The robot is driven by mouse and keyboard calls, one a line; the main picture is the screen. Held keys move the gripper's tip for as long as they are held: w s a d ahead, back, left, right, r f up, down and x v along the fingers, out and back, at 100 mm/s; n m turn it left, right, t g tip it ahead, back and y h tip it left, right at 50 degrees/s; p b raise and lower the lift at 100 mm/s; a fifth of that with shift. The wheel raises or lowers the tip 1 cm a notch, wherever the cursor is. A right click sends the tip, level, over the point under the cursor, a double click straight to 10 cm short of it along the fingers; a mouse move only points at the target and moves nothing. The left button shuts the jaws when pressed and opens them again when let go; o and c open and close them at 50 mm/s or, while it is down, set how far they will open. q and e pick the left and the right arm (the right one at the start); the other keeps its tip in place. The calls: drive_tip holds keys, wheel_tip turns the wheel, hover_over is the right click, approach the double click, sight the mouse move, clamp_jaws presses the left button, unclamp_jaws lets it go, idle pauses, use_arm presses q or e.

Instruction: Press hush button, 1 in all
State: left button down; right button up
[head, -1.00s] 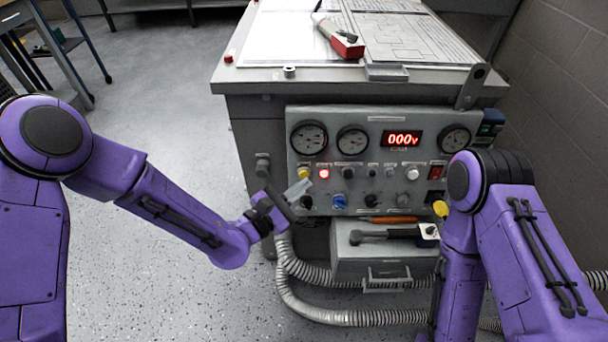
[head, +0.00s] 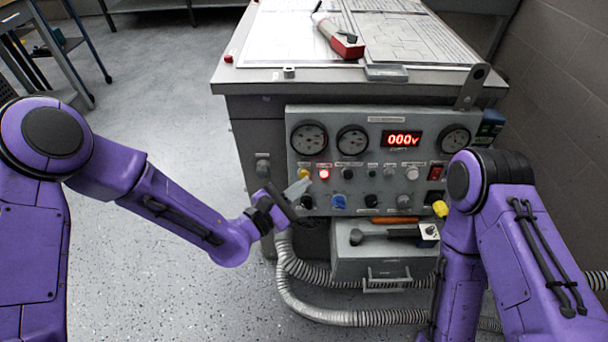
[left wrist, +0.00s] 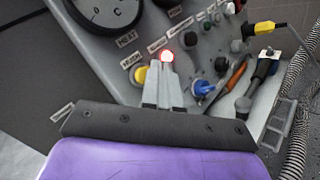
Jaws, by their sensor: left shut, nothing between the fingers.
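The grey control panel (head: 376,150) is on the front of the bench. A yellow button (head: 304,173) sits at the left of its upper control row, with a lit red button (head: 324,174) just right of it. In the left wrist view the yellow button (left wrist: 140,75) is beside a small label that seems to read HUSH, and the red light (left wrist: 166,56) glows beyond my fingertips. My left gripper (head: 303,186) is shut and empty, its tips close to the panel just below the yellow button. I cannot tell whether they touch anything. My right gripper is out of view.
Black, blue and white knobs and a red switch (head: 435,172) fill the panel. Below, a drawer box (head: 375,262) carries tools, and a ribbed hose (head: 345,318) curves along the floor.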

use_arm(q)
drive_tip(key=shift+w, duration=0.15)
drive_tip(key=shift+w, duration=0.45)
idle(0.6)
drive_tip(key=shift+s, duration=0.85)
drive_tip(key=s, duration=0.2)
drive_tip(key=s+r+p, duration=0.1)
drive_tip(key=s, duration=0.2)
idle(0.9)
